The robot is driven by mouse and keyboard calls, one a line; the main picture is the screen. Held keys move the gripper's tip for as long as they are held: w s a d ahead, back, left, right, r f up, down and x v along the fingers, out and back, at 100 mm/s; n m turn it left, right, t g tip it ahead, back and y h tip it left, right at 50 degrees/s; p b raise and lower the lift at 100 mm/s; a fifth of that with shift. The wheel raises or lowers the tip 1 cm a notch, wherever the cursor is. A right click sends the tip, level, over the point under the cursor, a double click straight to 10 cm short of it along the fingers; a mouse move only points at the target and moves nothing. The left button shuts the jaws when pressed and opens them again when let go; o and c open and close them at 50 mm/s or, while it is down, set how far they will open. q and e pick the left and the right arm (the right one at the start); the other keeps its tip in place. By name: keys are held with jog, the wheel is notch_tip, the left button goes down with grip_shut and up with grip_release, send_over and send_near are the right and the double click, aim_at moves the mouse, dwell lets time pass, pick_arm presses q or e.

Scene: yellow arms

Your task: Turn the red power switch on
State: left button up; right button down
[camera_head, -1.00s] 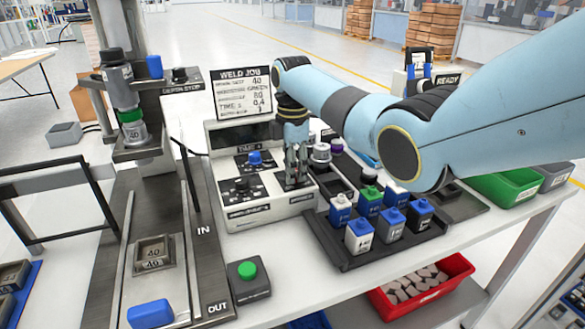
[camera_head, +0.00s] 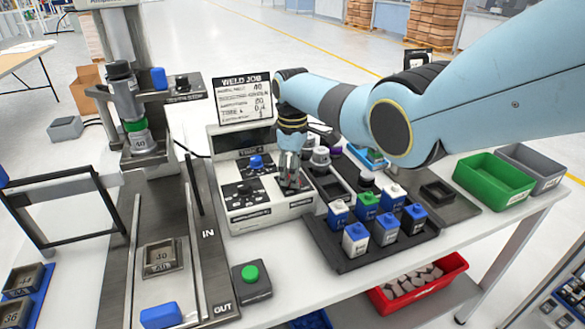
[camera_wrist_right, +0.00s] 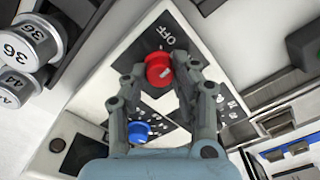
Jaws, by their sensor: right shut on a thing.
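The red power switch (camera_wrist_right: 158,70) is a round knob with a light mark on its face, on a dark panel with the word OFF beside it in the right wrist view. My right gripper (camera_wrist_right: 158,76) is shut on this knob, a finger on each side. In the head view my right gripper (camera_head: 291,184) reaches down onto the right part of the white control box (camera_head: 262,208) and hides the red knob. A blue knob (camera_head: 256,162) sits on the same box. It also shows in the right wrist view (camera_wrist_right: 139,131). My left gripper is not in view.
A dark tray (camera_head: 345,262) with several blue, white and green capped blocks stands right of the box. A green button box (camera_head: 250,281) stands in front. Green (camera_head: 495,180) and red (camera_head: 417,288) bins are at right.

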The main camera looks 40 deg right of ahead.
jog(key=m+p, duration=0.1)
jog(key=m, duration=0.3)
jog(key=shift+d+r+m, duration=0.1)
jog(key=shift+m, duration=0.2)
jog(key=m+p, duration=0.1)
jog(key=m, duration=0.4)
jog(key=shift+w, duration=0.1)
dwell(0.4)
jog(key=c, duration=1.1)
grip_release()
jog(key=shift+o, duration=0.2)
notch_tip(320, 180, up, 12)
